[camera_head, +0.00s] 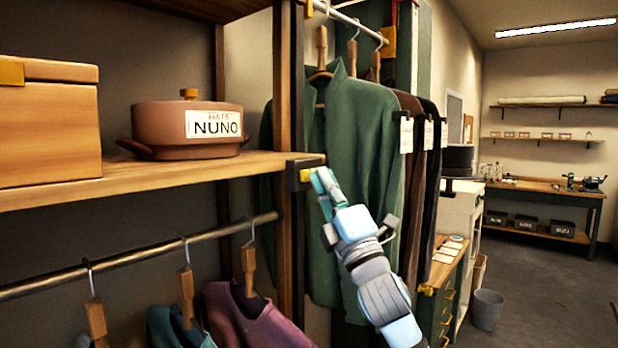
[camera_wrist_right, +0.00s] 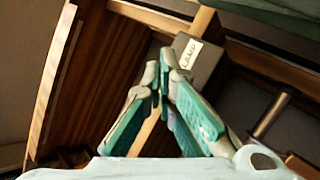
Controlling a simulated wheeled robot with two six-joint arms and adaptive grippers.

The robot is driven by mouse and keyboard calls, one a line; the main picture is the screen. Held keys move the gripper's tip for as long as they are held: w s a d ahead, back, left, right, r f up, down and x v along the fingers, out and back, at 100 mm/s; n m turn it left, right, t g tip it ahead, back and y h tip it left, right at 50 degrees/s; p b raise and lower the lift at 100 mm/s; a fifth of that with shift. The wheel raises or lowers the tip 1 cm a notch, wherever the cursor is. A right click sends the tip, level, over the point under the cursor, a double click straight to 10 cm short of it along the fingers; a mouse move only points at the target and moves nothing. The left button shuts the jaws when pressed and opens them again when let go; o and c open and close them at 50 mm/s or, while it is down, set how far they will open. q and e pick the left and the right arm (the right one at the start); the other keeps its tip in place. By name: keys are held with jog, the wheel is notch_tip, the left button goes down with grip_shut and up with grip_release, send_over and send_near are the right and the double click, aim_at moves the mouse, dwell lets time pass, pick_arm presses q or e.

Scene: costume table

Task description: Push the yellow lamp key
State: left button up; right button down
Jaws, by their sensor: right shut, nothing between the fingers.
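The yellow lamp key (camera_head: 305,175) shows on the side of a small black box (camera_head: 291,174) at the right end of the wooden shelf. In the right wrist view the box (camera_wrist_right: 203,68) carries a white label that seems to read LAMP; I cannot make out the key there. My right gripper (camera_head: 320,178) is shut and empty, its teal fingertips close beside the key on its right. I cannot tell whether they touch it. The fingers (camera_wrist_right: 160,82) also show in the right wrist view, just below and left of the box. My left gripper is not in view.
The shelf (camera_head: 150,182) holds a wooden box (camera_head: 50,125) and a brown pot-like hat box (camera_head: 187,125) labelled NUNO. A green coat (camera_head: 352,130) hangs close behind my right gripper. A clothes rail (camera_head: 140,255) with garments runs below the shelf.

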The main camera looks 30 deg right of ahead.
jog(key=s+d+b, duration=0.1)
jog(key=s+b, duration=0.3)
jog(key=s, duration=0.1)
jog(key=shift+s+d+b, duration=0.3)
jog(key=shift+s+d, duration=0.1)
jog(key=shift+w, duration=0.1)
